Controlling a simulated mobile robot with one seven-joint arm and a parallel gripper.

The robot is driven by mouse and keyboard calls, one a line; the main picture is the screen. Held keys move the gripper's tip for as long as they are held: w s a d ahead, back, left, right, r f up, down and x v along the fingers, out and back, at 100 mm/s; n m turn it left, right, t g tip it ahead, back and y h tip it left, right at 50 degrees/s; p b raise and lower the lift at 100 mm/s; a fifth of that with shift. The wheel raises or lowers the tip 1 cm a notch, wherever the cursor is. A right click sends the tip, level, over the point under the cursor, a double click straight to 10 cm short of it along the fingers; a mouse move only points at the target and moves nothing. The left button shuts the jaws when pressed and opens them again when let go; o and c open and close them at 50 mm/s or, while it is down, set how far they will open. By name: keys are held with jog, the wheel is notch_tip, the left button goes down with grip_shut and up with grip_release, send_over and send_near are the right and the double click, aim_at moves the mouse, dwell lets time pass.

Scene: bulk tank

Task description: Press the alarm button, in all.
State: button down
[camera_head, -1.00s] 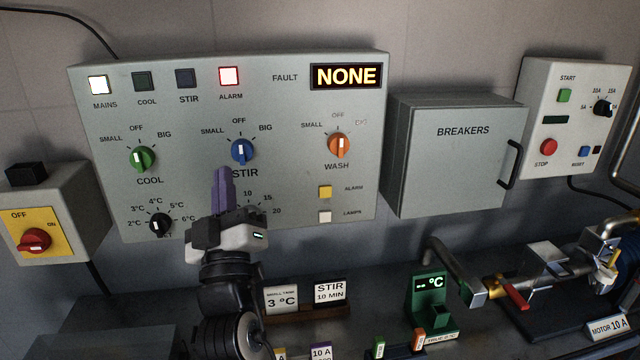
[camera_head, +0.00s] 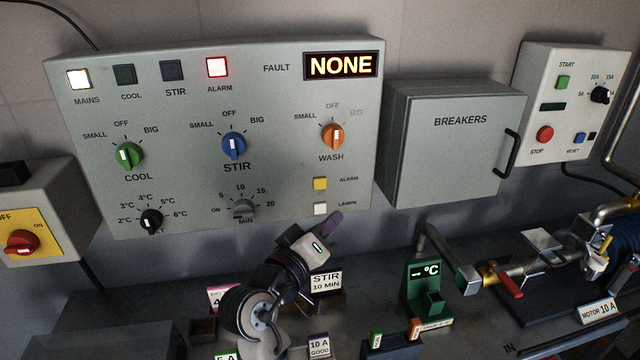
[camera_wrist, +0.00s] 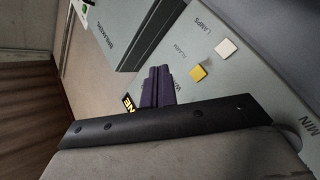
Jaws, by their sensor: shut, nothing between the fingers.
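The yellow alarm button (camera_head: 320,183) is on the lower right of the grey control panel (camera_head: 285,125), with the label ALARM beside it. It also shows in the wrist view (camera_wrist: 198,73). The red ALARM lamp (camera_head: 217,67) at the top of the panel is lit. The FAULT display (camera_head: 341,65) reads NONE. My gripper (camera_head: 334,217) is shut and empty, with its purple fingers below and slightly right of the yellow button, apart from it. In the wrist view the purple fingers (camera_wrist: 157,86) show near the panel.
The white LAMPS button (camera_head: 320,209) sits just under the yellow one, close to my fingers. The wash knob (camera_head: 332,137) is above. The closed breakers box (camera_head: 455,145) stands to the right. Label cards (camera_head: 326,283) and a green thermometer unit (camera_head: 428,290) are on the bench below.

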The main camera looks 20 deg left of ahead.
jog(key=w+a+p, duration=0.1)
jog(key=w+a, duration=0.4)
jog(key=w, duration=0.2)
jog(key=shift+w, duration=0.15)
jog(key=shift+w, duration=0.1)
dwell(2.0)
jog(key=shift+w+a, duration=0.25)
jog(key=shift+w+a, duration=0.2)
jog(key=shift+w, duration=0.15)
dwell(0.8)
jog(key=shift+s, duration=0.1)
jog(key=shift+s+d, duration=0.45)
jog(key=shift+s, duration=0.15)
jog(key=s+d, duration=0.1)
jog(key=s, duration=0.1)
jog(key=s+d, duration=0.1)
jog(key=s, duration=0.1)
jog(key=shift+d, duration=0.4)
